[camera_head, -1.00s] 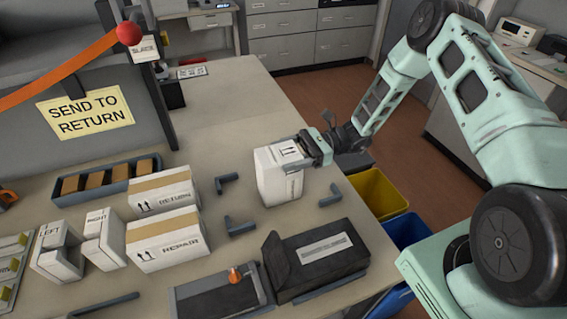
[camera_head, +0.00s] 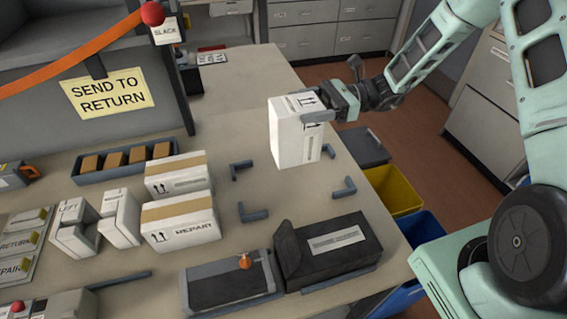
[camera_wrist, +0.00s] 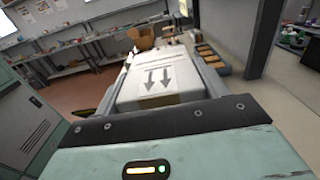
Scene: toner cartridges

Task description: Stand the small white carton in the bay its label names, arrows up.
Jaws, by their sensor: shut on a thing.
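The small white carton (camera_head: 288,138) is held by my gripper (camera_head: 328,106) at its top right edge. It appears raised above the table, among the dark corner brackets. A pair of arrows is printed on its upward face, so they lie flat. The right side carries print too small to read. In the wrist view the arrowed face of the carton (camera_wrist: 160,88) shows two arrows pointing toward the camera. Panels with RETURN and REPAIR lettering (camera_head: 18,243) lie at the far left. A yellow sign (camera_head: 108,92) reads SEND TO RETURN.
Two larger cartons, one marked REPAIR (camera_head: 180,232), stand left of the brackets (camera_head: 252,212), near white LEFT and RIGHT blocks (camera_head: 118,222). A black cartridge (camera_head: 325,250) lies in front. A yellow bin (camera_head: 392,190) is beyond the right table edge.

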